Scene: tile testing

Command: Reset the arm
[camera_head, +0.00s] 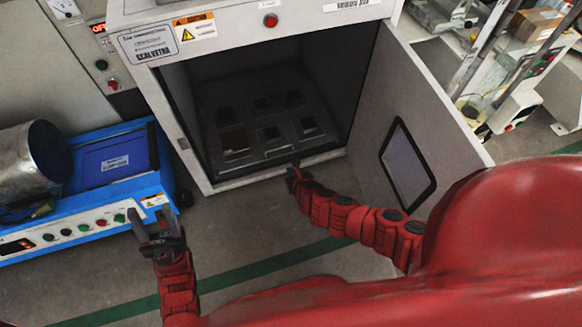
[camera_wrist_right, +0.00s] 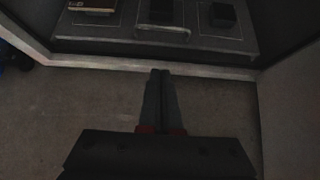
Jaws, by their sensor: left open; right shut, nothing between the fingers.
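My left gripper (camera_head: 153,227) is open and empty in the head view, in front of the blue machine at the left, with its fingers pointing up in the picture. My right arm reaches from the lower right to the opening of the grey cabinet (camera_head: 227,187). My right gripper (camera_head: 293,170) is at the cabinet's front sill, small and dark in the head view. In the right wrist view its fingers (camera_wrist_right: 160,74) are shut together with nothing between them, their tips over the sill edge.
The cabinet door (camera_head: 440,140) stands open to the right of my right arm. Inside, a tray (camera_head: 240,158) bears several dark square pieces. The blue machine (camera_head: 90,215) with a metal cylinder (camera_head: 28,160) stands left. Floor (camera_head: 250,225) between my arms is clear.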

